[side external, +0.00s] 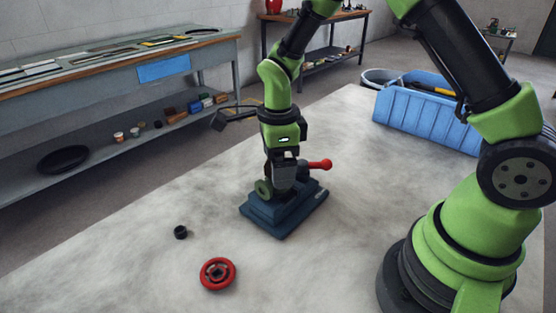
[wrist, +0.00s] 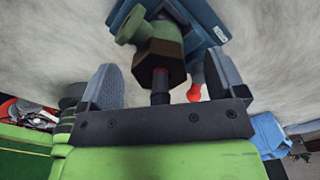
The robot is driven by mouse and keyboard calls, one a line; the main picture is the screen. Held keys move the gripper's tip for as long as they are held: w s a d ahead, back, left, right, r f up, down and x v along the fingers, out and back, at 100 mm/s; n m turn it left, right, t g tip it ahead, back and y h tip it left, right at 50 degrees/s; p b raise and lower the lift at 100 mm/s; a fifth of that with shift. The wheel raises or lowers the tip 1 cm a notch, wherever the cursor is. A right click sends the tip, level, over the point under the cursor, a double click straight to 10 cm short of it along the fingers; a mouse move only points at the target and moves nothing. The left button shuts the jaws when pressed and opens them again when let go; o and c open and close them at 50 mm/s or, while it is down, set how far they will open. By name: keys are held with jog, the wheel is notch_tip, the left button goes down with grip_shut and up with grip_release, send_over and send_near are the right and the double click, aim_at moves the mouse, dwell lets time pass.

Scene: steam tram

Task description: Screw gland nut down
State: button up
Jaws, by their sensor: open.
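The gland nut (wrist: 160,64) is a brownish hex nut around a dark stem (wrist: 160,90), at the end of the green valve body (wrist: 136,27). In the side external view the valve body (side external: 264,188) stands in a blue clamp base (side external: 283,214), and the nut is hidden behind my gripper (side external: 284,176). My gripper (wrist: 163,66) points down over the valve. In the wrist view its two grey fingers are open, one on each side of the nut, with visible gaps. The stem sits between the fingers, near the palm.
A red clamp handle (side external: 320,164) sticks out to the right, close to my gripper. A red handwheel (side external: 218,273) and a small black ring-like part (side external: 181,232) lie on the grey table. A blue crate (side external: 428,116) stands at the back right. The front left table is mostly clear.

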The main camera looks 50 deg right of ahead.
jog(key=shift+r, duration=2.45)
jog(key=shift+r, duration=0.15)
jog(key=s+a+r+n+t+y, duration=0.1)
jog(key=s+r+n+t, duration=0.6)
jog(key=s+r+n, duration=0.8)
jog(key=s+n+y, duration=0.1)
jog(key=s+n, duration=0.1)
jog(key=n, duration=0.4)
jog(key=shift+s+n, duration=0.2)
jog(key=shift+n, duration=0.1)
jog(key=shift+a+r, duration=0.1)
